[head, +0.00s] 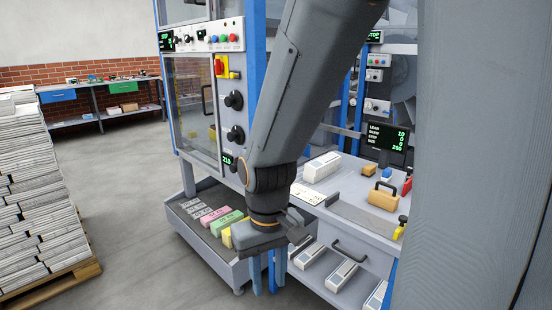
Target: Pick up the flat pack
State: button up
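My gripper (269,278) hangs fingers-down in front of the machine, near the tray's right end. Its blue fingers look apart, with nothing seen clearly between them. I cannot tell for certain which thing is the flat pack. On the grey worktop right of my arm lie a white block-shaped pack (321,167) and, nearer, a thin flat white piece (307,194). A low grey tray (190,238) left of the gripper holds a row of small packs: grey ones, a pink one (214,216), a green one (228,222) and a yellow one, partly hidden by the gripper.
The worktop also bears a tan block with a handle (383,197) and small tools. Several white-topped grey units (341,275) sit below it. A tall paper stack on a pallet (50,285) stands at left. The floor (130,215) between is clear. A grey column blocks the right side.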

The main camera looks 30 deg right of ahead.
aim_at(316, 167)
jog(key=u, duration=0.1)
jog(key=i, duration=1)
jog(key=z, duration=0.75)
jog(key=i, duration=0.75)
jog(key=z, duration=1.2)
jog(key=i, duration=0.3)
jog(key=z, duration=0.15)
